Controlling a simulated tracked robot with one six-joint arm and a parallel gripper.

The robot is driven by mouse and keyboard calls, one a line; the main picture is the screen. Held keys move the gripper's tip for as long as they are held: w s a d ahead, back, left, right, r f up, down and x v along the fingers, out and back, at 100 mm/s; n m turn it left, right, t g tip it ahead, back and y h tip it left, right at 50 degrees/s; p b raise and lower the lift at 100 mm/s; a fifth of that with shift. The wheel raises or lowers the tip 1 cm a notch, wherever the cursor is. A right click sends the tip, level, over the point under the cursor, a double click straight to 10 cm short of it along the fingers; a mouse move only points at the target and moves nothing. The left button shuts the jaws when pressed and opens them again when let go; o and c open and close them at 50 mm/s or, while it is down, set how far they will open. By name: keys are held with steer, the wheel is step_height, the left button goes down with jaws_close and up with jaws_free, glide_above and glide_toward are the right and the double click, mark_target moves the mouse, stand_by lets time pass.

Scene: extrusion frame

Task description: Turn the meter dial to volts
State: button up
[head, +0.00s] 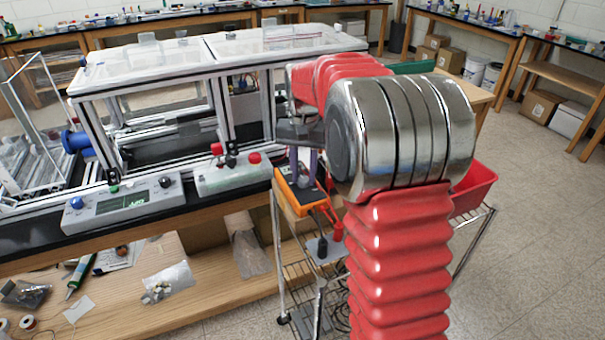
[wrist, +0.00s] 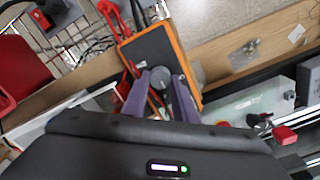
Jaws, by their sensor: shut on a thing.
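The orange multimeter (head: 301,198) with a dark face lies at the bench's right end, partly hidden behind my arm in the head view. It also shows in the wrist view (wrist: 150,50), where its round grey dial (wrist: 160,78) sits between my fingertips. My gripper (wrist: 161,84) has purple fingers, one on each side of the dial, and is shut on it. In the head view my gripper (head: 304,172) reaches down onto the meter from above. The dial's pointer and the volts mark are too small to read.
A grey box with red knobs (head: 232,175) and a control box with a display (head: 125,203) stand to the left. A red bin (head: 474,187) is at the right.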

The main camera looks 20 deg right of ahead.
mark_target(303, 178)
steer(key=shift+m, duration=0.5)
steer(key=o, duration=1.1)
steer(key=shift+r, duration=0.1)
step_height(303, 178, up, 14)
steer(key=shift+f, duration=0.25)
steer(key=shift+w, duration=0.15)
